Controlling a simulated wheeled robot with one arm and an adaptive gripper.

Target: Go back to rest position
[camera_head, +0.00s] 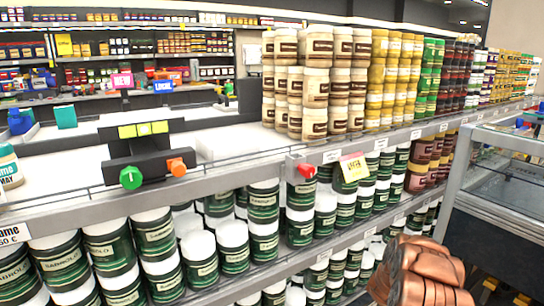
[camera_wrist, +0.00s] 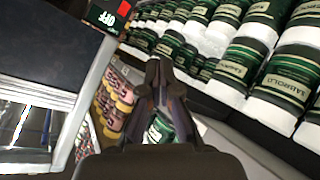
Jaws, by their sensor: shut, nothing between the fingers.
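My gripper (camera_wrist: 165,70) shows in the wrist view. Its two dark fingers are together with nothing between them, in front of shelves of jars. In the head view a copper-coloured part of my arm is at the bottom right; the fingers are not seen there.
White-lidded green jars (camera_head: 205,255) fill the lower shelves, also in the wrist view (camera_wrist: 230,72). Cream jars (camera_head: 317,75) and coloured jars stand on the upper shelf. A red piece (camera_head: 306,170) and yellow tag (camera_head: 354,168) are on the shelf edge. A glass-topped case (camera_head: 500,185) stands at right.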

